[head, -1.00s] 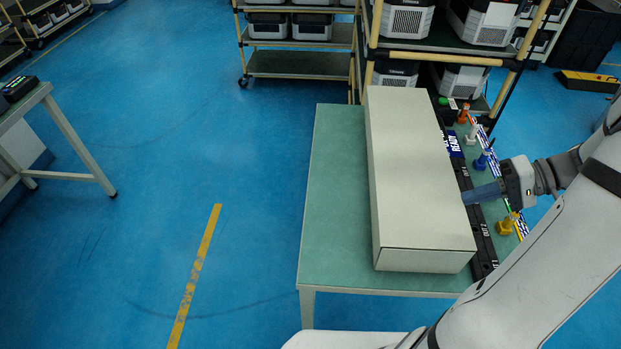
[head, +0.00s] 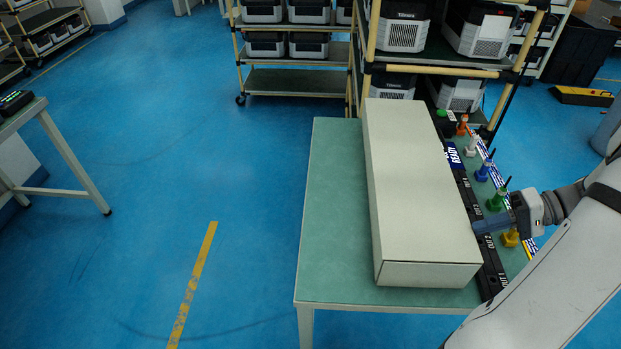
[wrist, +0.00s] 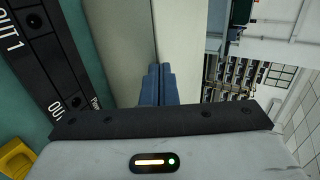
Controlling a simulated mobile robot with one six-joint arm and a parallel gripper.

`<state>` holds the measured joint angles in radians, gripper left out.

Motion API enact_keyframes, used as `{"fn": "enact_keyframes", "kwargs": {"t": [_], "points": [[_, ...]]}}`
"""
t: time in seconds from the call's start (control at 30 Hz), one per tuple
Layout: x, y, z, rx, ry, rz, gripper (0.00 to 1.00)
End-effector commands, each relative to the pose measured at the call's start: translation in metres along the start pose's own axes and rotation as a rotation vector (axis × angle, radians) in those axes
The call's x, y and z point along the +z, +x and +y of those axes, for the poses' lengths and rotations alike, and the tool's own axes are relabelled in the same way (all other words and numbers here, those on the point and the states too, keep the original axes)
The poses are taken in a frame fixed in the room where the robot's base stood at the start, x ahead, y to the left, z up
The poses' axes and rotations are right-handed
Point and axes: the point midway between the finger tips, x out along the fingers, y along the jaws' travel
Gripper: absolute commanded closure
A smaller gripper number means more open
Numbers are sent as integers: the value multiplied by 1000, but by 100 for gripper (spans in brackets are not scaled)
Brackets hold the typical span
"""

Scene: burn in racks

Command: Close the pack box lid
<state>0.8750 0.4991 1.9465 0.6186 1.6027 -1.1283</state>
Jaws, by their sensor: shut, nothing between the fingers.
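The pack box (head: 425,225) is a long cream carton lying on the green table. Its lid (head: 415,170) lies flat across the top with no visible gap in the head view. My gripper (head: 476,226) is shut and empty beside the box's right long side, toward its near end. In the wrist view the blue fingertips (wrist: 161,72) are together close to the edge between two panels of the box (wrist: 185,45). I cannot tell whether they touch it. The inside of the box is hidden.
A black strip (head: 490,262) with labels runs along the box's right side. Several coloured connectors, including a yellow one (head: 510,238) and a blue one (head: 482,173), stand beyond it. The table's left part (head: 335,220) is bare. Racks (head: 300,80) stand behind.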

Motion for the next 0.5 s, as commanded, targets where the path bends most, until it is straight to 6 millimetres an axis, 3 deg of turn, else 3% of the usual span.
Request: {"fn": "enact_keyframes", "kwargs": {"t": [0.27, 0.5], "points": [[0, -3, -6, 0, -1, -1, 100], [-1, -23, -42, 1, -4, -3, 100]]}}
